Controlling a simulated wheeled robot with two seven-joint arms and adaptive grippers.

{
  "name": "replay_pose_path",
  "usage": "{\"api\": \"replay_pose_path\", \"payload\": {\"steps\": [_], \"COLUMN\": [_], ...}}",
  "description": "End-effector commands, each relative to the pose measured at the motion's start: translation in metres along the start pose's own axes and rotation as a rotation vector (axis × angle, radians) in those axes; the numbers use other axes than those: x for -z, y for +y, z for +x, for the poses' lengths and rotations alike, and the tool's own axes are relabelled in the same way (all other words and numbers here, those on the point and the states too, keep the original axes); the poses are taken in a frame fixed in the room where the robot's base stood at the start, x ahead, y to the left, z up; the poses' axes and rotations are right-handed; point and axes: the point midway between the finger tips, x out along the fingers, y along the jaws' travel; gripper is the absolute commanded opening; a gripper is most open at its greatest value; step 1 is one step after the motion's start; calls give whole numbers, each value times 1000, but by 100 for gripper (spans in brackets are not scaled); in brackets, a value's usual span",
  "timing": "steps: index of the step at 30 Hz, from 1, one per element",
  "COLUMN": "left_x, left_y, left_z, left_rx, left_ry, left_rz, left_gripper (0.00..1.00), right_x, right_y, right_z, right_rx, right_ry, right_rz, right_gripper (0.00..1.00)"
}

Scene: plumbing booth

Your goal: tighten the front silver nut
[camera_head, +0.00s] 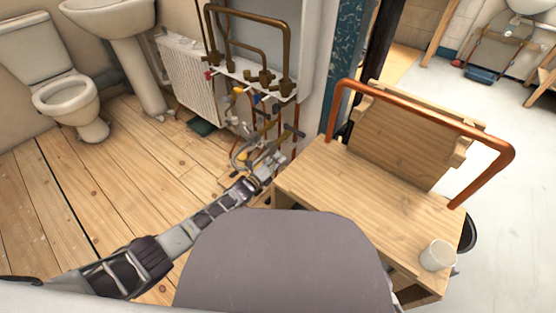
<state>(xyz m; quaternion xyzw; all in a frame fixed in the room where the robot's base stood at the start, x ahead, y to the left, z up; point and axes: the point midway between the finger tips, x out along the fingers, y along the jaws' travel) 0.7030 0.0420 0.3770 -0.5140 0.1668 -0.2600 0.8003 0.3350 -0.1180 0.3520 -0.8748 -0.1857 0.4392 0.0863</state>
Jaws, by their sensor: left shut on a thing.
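My left gripper (259,155) is at the lower front of this pipework and is shut on a small part there. The front silver nut cannot be made out clearly; the gripper fingers and the crowded pipes cover that spot. Brass and copper pipes (270,132) with red, yellow and blue valve parts stand just behind and above the gripper. My right gripper is out of view.
A wooden workbench (365,195) with a bent copper pipe (430,118) and a white cup (437,255) stands close to the right of the gripper. A white radiator (188,75), a sink (110,15) and a toilet (62,92) are behind. The wooden floor (90,195) at left is clear.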

Motion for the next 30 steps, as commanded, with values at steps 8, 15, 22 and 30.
{"api": "replay_pose_path", "payload": {"steps": [8,15,22,30], "left_x": [0,0,0,0], "left_y": [1,1,1,1], "left_z": [-1,0,0,-4], "left_rx": [-2,-2,-1,-1], "left_ry": [0,0,0,0], "left_rz": [6,5,5,5], "left_gripper": [0,35,35,35], "right_x": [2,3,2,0], "right_y": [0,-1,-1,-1], "right_z": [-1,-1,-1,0], "right_rx": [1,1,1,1], "right_ry": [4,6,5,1], "right_rz": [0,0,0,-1], "right_gripper": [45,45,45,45]}}
